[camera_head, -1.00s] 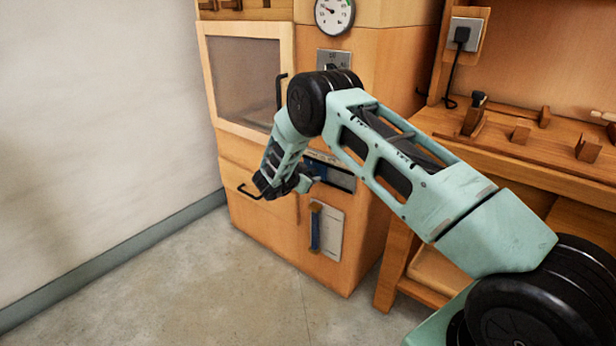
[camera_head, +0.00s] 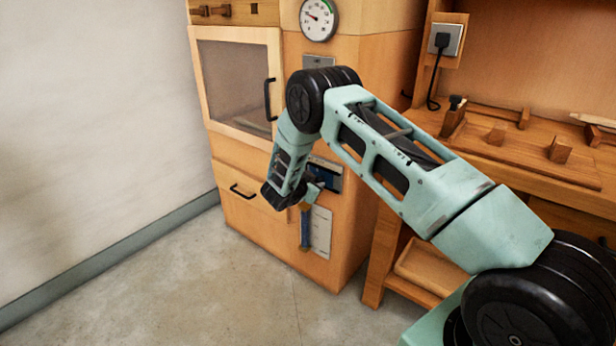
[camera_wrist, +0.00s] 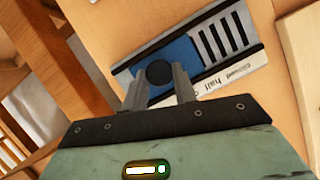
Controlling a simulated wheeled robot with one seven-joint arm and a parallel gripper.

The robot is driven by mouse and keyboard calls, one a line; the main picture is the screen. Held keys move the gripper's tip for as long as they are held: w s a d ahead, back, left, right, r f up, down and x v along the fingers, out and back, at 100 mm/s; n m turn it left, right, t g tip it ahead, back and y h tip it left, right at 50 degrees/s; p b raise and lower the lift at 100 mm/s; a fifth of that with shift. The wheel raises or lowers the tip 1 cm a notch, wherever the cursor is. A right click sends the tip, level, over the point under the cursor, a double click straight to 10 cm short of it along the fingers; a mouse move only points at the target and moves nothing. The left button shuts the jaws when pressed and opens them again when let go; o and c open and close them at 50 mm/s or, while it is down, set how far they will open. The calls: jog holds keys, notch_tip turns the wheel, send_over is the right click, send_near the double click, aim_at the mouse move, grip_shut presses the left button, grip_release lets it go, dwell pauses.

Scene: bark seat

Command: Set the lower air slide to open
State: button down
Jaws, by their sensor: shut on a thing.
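The lower air slide is a framed plate (camera_wrist: 235,40) on the wooden stove front, with a blue sliding panel (camera_wrist: 185,53), a round black knob (camera_wrist: 158,72) and several dark slots beside the panel in the wrist view. A label strip reads "closed" and "half" upside down; the rest is hidden by a finger. My gripper (camera_wrist: 159,88) has its two fingers closed around the knob. In the head view the plate (camera_head: 329,177) is partly hidden behind my gripper (camera_head: 312,188).
A drawer with a black handle (camera_head: 243,191) is left of my gripper. A glazed door (camera_head: 235,83) is above. A wooden workbench (camera_head: 480,145) stands at right. The floor in front is clear.

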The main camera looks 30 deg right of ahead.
jog(key=shift+s+d+f, duration=0.1)
jog(key=shift+s+d, duration=0.05)
jog(key=shift+s, duration=0.25)
jog(key=c, duration=1.1)
grip_release()
jog(key=shift+s, duration=0.1)
jog(key=p+v, duration=0.2)
jog(key=v, duration=1.5)
